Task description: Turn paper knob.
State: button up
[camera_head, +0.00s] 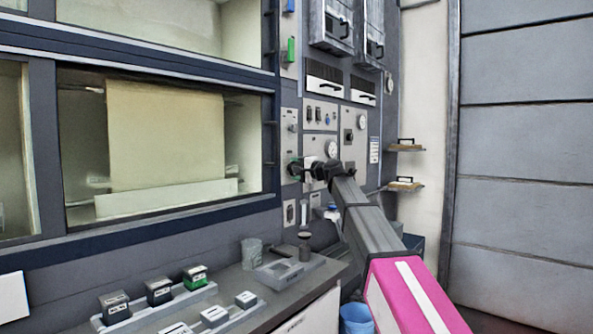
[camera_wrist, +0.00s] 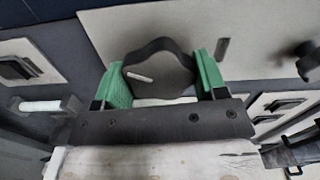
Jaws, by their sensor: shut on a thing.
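The paper knob (camera_wrist: 160,72) is a dark, lobed knob with a short white mark on its face. It shows in the wrist view between the two green fingertips of my gripper (camera_wrist: 161,80). The gripper is shut on the knob, one finger on each side. In the head view my gripper (camera_head: 296,168) reaches the grey control panel beside the tunnel window, and the knob is hidden there or too small to make out.
The control panel (camera_head: 320,143) carries gauges and switches around the gripper. A window (camera_head: 245,150) with a hanging paper sheet (camera_head: 165,135) is to the left. A counter (camera_head: 235,285) below holds several labelled blocks and a grey cup (camera_head: 251,253). A blue bucket (camera_head: 356,318) stands below.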

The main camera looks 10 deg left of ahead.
jog(key=o, duration=0.9)
jog(key=shift+o, duration=0.2)
jog(key=v, duration=1.1)
